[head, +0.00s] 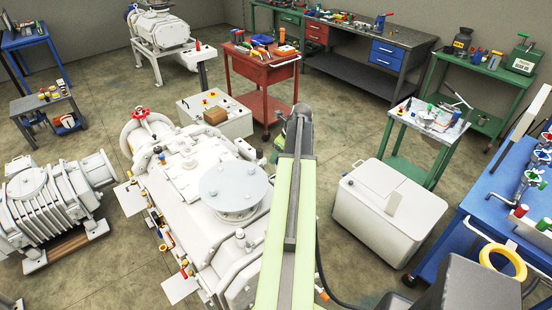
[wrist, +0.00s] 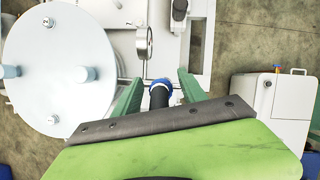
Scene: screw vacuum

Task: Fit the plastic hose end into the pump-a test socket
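My gripper (wrist: 160,84) shows in the wrist view as two green fingers spread apart. Between them is a short black tube with a blue collar (wrist: 160,84). Gaps show between it and both fingers. I cannot tell whether it is the plastic hose end or a socket. Beyond it is white machinery with a large pale disc (wrist: 50,75) at left and a small handwheel (wrist: 144,43). In the head view a large white pump (head: 180,200) with a round grey plate (head: 234,187) stands left of my arm. My gripper is mostly hidden behind my arm there. No label identifies pump-a.
A white cabinet (head: 385,215) stands right of my arm. A blue bench (head: 490,205) with valves and a yellow ring (head: 503,262) is at far right. A second ribbed pump (head: 55,200) is at left. A red cart (head: 262,75) and workbenches are behind. Floor is open at upper left.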

